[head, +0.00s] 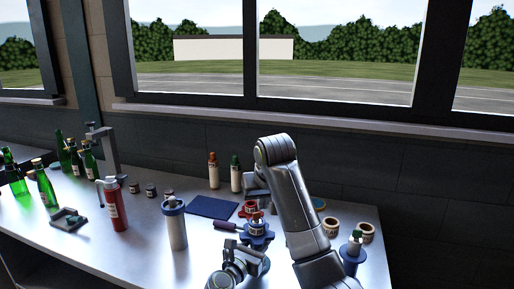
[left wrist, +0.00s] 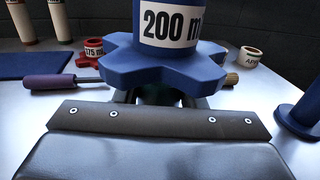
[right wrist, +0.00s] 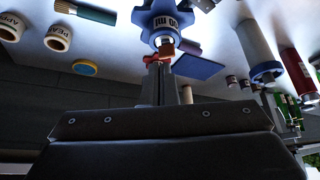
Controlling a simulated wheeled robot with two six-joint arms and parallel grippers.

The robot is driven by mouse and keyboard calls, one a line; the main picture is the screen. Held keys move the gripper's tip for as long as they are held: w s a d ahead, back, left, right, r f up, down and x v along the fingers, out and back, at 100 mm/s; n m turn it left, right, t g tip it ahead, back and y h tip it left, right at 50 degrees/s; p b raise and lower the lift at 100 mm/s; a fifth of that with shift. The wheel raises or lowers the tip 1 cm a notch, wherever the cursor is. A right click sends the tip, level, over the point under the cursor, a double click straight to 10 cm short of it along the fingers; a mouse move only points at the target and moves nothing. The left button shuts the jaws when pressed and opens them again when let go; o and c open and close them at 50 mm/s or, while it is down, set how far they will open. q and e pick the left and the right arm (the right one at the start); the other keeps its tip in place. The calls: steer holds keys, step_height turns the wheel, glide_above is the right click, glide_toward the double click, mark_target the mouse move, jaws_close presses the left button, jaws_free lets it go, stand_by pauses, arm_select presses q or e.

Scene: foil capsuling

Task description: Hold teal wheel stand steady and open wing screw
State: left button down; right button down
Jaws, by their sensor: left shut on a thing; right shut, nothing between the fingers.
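The wheel stand appears blue rather than teal. Its star-shaped wheel (head: 257,233) carries a "200 ml" collar and a small brownish top piece. The wheel fills the top of the left wrist view (left wrist: 165,62) and shows upside down in the right wrist view (right wrist: 165,20). My left gripper (head: 258,258) is shut below the wheel on the stand's lower part, mostly hidden. My right gripper (head: 257,200) is shut and empty above and behind the stand, its fingertips (right wrist: 160,68) near a red piece. I cannot tell whether they touch. I cannot clearly identify the wing screw.
A red "375 ml" stand (head: 248,209), purple-handled tool (head: 225,225) and blue mat (head: 210,206) are close by. Another blue stand (head: 353,252) and label rolls (head: 331,226) are at right. A white-blue canister (head: 174,225) and red bottle (head: 114,205) stand left.

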mark_target(255, 221)
steer(key=shift+f, duration=2.1)
steer(key=shift+w+a, duration=0.25)
steer(key=shift+w, duration=0.3)
steer(key=shift+s+a, duration=0.15)
steer(key=shift+a, duration=0.4)
steer(key=shift+s, duration=0.15)
steer(key=shift+s, duration=0.25)
step_height(255, 221, up, 6)
stand_by(0.4)
steer(key=shift+d, duration=0.1)
